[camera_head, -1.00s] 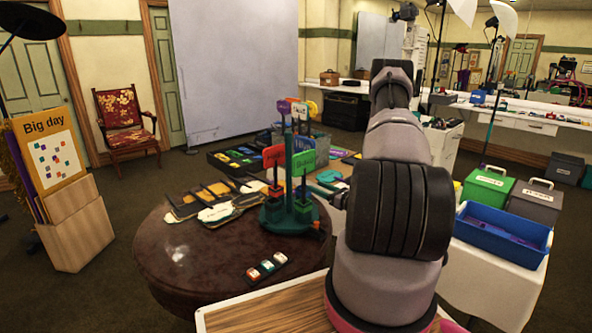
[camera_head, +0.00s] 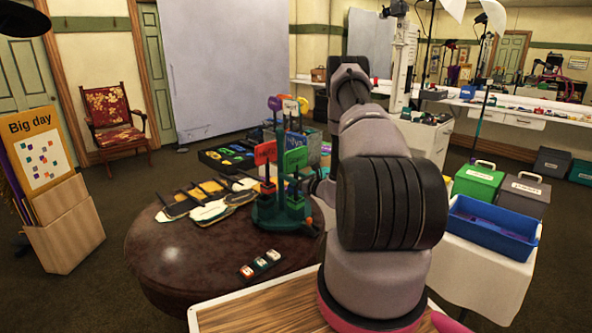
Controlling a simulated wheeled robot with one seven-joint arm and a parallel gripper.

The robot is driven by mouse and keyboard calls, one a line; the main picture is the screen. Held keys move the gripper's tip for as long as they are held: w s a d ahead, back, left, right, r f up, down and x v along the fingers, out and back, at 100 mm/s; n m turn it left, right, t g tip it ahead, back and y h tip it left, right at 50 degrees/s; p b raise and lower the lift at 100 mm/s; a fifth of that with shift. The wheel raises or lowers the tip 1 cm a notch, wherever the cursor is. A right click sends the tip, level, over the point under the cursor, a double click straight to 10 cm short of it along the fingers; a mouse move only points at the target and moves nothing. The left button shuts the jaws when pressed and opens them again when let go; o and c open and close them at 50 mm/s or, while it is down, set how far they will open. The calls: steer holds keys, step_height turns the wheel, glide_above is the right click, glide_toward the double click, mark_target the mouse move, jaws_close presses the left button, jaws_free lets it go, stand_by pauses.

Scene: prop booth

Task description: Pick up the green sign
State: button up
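The green sign (camera_head: 296,161) is a small paddle on a thin stick. It stands upright in a dark green stand (camera_head: 284,213) on the round brown table (camera_head: 180,262). A red sign (camera_head: 265,153) stands to its left in the same stand, with blue, orange and purple signs behind. My arm fills the right centre. Its end, my gripper (camera_head: 315,185), shows only in part just right of the stand, near the green sign's stick. The fingers are mostly hidden, so I cannot tell whether they touch anything.
Several dark, flat paddle-like props (camera_head: 205,203) lie left of the stand. A small block strip (camera_head: 261,264) lies in front. A dark tray (camera_head: 228,158) and a grey bin are behind. A blue tub (camera_head: 492,232) and green box (camera_head: 478,183) are at right.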

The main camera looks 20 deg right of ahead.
jaws_close()
steer(key=shift+r, duration=0.1)
